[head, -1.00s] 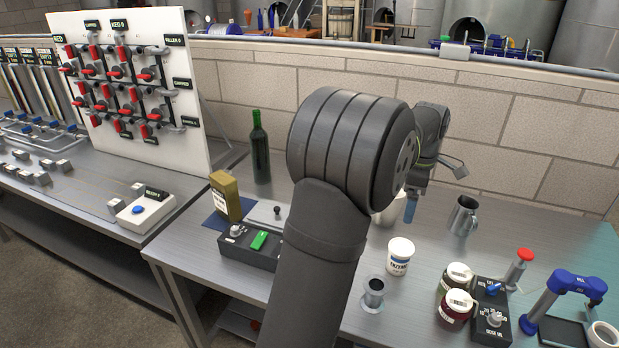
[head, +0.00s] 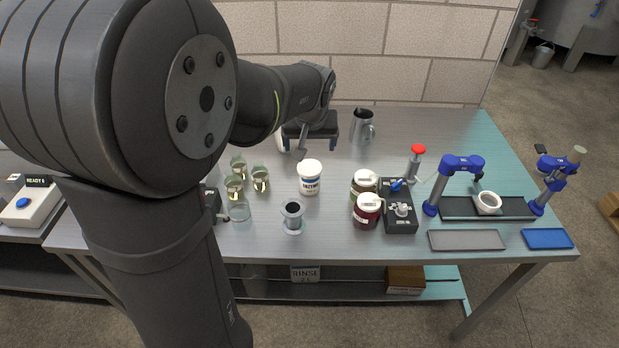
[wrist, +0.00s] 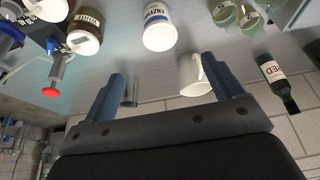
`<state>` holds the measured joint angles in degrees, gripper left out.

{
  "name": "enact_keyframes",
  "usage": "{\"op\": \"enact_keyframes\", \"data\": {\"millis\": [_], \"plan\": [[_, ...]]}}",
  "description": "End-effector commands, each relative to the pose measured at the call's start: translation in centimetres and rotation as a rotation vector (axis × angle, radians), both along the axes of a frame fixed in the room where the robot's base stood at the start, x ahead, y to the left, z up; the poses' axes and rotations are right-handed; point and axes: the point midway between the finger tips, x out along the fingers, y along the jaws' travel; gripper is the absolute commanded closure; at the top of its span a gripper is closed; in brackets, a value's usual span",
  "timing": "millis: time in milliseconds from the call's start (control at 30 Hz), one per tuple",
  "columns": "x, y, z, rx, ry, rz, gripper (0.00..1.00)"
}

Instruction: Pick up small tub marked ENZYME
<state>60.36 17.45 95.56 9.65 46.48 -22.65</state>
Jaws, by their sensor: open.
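The small white tub marked ENZYME (head: 310,178) stands upright on the steel bench in the middle of the head view. It also shows at the top centre of the wrist view (wrist: 159,30), its label facing the camera. My gripper (head: 311,140) is just behind the tub in the head view, apart from it. In the wrist view my gripper (wrist: 162,88) has its two blue fingers spread wide with nothing held between them. The tub lies beyond the fingertips there.
Several small glasses (head: 261,178) stand left, and a metal spool-like cup (head: 292,216) in front. A steel jug (head: 361,127) is behind. A green bottle (wrist: 281,84) shows in the wrist view.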

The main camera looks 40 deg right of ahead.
Motion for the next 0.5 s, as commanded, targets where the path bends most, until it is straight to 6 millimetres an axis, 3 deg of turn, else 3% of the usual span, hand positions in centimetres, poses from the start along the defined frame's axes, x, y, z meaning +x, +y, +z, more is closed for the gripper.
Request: {"op": "enact_keyframes", "data": {"millis": [167,500], "plan": [[0.1,-0.1,-1.1,0.007,-0.017,-0.045,0.14],[2.0,-1.8,-7.1,0.008,-0.015,-0.042,0.14]]}}
